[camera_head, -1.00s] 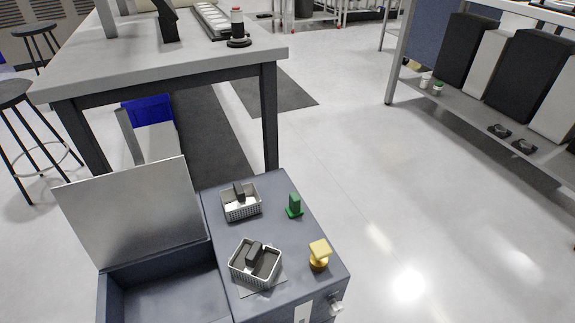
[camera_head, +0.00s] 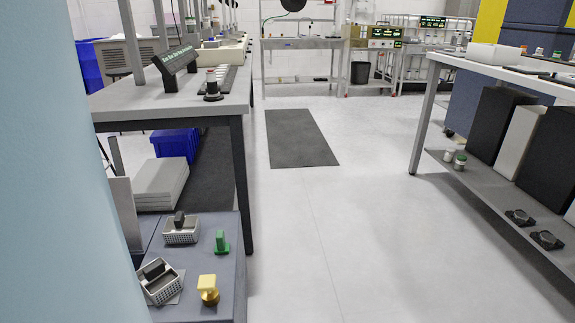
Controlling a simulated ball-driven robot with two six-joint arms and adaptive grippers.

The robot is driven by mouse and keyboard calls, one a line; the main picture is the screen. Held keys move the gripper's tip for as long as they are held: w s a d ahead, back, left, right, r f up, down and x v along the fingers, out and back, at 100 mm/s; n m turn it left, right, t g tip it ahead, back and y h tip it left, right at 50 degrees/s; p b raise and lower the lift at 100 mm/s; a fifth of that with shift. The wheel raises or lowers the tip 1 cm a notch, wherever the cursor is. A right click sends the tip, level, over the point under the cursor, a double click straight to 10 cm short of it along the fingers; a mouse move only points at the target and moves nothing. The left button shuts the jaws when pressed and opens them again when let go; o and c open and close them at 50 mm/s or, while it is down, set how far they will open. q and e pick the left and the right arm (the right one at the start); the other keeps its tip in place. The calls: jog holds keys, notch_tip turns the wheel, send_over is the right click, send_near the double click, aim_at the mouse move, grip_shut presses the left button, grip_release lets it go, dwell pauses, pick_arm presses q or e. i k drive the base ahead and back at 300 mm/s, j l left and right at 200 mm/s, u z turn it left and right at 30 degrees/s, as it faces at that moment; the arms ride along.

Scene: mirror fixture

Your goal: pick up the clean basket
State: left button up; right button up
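Two small metal mesh baskets stand on the dark blue-grey cabinet top (camera_head: 227,283) at the lower left. The back basket (camera_head: 182,237) is upright, with a dark block-shaped handle. The front basket (camera_head: 162,289) sits turned on a thin grey sheet and also has a dark handle. Its inside looks darker in the earlier frame; I cannot tell for sure which basket is clean. Neither of my grippers is in view.
A pale blue shape very close blocks the left side. A workbench (camera_head: 170,100) stands behind; open floor lies right.

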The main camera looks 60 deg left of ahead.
aim_at(180, 229)
jog(key=i+l+u, duration=0.2)
jog(key=i, duration=0.25)
jog(key=i+l+u, duration=0.2)
jog(key=i, duration=0.3)
jog(key=i+j+u, duration=0.15)
jog(key=i+u, duration=0.15)
jog(key=u, duration=0.15)
jog(key=i+j+u, duration=0.1)
jog(key=i+u, duration=0.5)
jog(key=u, duration=0.25)
jog(key=i+l+u, duration=0.15)
jog(key=u, duration=0.3)
jog(key=i, duration=0.1)
